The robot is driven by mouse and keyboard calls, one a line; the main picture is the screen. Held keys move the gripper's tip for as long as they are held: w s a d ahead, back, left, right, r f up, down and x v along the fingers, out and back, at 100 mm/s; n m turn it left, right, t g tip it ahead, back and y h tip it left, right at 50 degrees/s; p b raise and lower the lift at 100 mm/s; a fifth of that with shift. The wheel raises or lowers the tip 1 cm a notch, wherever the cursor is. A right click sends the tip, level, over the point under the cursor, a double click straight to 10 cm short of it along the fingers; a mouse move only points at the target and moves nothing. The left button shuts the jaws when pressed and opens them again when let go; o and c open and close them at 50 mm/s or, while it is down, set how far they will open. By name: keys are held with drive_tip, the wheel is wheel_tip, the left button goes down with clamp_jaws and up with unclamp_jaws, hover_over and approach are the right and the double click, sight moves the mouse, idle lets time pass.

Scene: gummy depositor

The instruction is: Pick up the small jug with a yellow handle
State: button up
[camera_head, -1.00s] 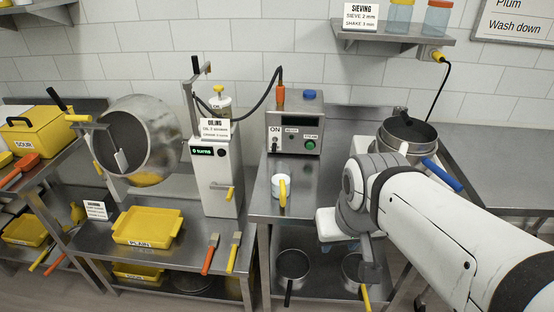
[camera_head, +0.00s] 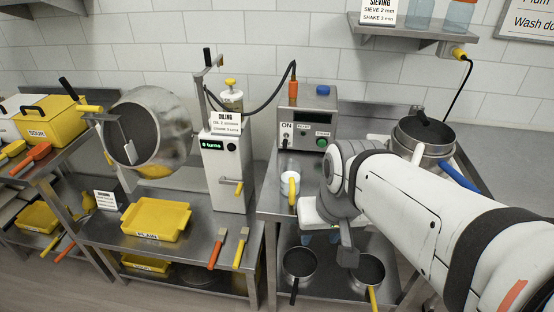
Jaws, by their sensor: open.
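The small jug (camera_head: 286,184) is white with a yellow handle (camera_head: 293,189) facing me. It stands upright on the steel table (camera_head: 270,206), in front of the control box. My gripper (camera_head: 320,238) is just to the right of the jug and nearer to me, at the end of my white arm. Its white body shows at the table's front edge, with bluish fingertips partly visible below. It is open and not touching the jug as far as I can see. My arm hides the table's right part.
The control box (camera_head: 307,119) stands behind the jug, and the oiling machine (camera_head: 226,170) is to its left. A steel pot with a blue handle (camera_head: 423,137) stands at the right, behind my arm. Two pans (camera_head: 299,262) (camera_head: 371,270) are on the lower shelf.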

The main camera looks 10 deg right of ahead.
drive_tip(key=w+a+f+m+g+y+b, duration=0.3)
drive_tip(key=f+m+y+b, duration=0.25)
drive_tip(key=f, duration=0.35)
drive_tip(key=m+t+y+b, duration=0.8)
drive_tip(key=m+t+b, duration=0.3)
drive_tip(key=m, duration=0.9)
approach(292, 196)
drive_tip(key=shift+w+a+f+t+h+p, duration=0.15)
drive_tip(key=shift+w+a+f+t+p, duration=0.15)
drive_tip(key=shift+w+a, duration=0.25)
drive_tip(key=shift+w+a+f+t+h+p, duration=0.1)
drive_tip(key=shift+w+a+f+t+p, duration=0.15)
drive_tip(key=shift+w, duration=0.4)
drive_tip(key=shift+w+a, duration=0.25)
drive_tip(key=shift+w, duration=0.05)
drive_tip(key=x, duration=0.7)
drive_tip(key=shift+s+a+f, duration=0.15)
drive_tip(key=shift+s+f, duration=0.05)
drive_tip(key=shift+f, duration=0.1)
drive_tip(key=shift+c, duration=0.2)
clamp_jaws()
